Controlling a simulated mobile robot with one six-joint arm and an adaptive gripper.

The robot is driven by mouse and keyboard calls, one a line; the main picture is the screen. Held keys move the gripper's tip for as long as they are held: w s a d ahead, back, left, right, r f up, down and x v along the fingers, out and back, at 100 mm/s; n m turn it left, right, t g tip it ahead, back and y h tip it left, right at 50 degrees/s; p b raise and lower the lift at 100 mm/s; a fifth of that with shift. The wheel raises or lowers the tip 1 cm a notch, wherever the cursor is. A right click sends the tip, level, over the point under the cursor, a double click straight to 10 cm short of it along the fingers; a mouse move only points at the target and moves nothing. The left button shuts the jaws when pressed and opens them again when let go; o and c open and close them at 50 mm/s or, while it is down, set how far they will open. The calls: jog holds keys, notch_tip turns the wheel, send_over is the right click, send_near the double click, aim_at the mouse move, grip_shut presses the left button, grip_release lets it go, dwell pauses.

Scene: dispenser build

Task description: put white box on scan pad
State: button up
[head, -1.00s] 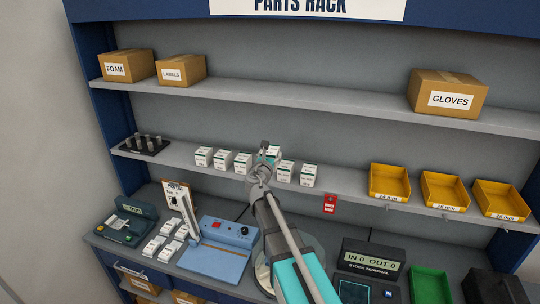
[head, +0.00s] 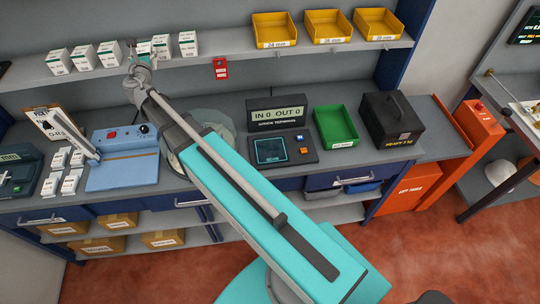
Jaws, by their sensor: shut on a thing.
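Several white boxes with green tops stand in a row on the rack shelf in the head view, among them one at the left end (head: 58,62) and one at the right end (head: 187,44). My gripper (head: 142,56) is at this row, shut on a white box (head: 144,47) that is partly hidden behind the fingers. I cannot tell whether that box is clear of the shelf. The stock terminal (head: 277,117) stands on the counter below, reading IN 0 OUT 0. In front of its display is a dark pad with a teal-outlined square (head: 270,150), empty.
A green tray (head: 336,126) and a black case (head: 391,119) stand right of the terminal. A blue press (head: 122,160) and small white packs (head: 72,183) are to the left. My arm crosses the counter.

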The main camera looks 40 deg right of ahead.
notch_tip(320, 180, down, 12)
jog(key=b, duration=1.1)
jog(key=shift+f, duration=0.2)
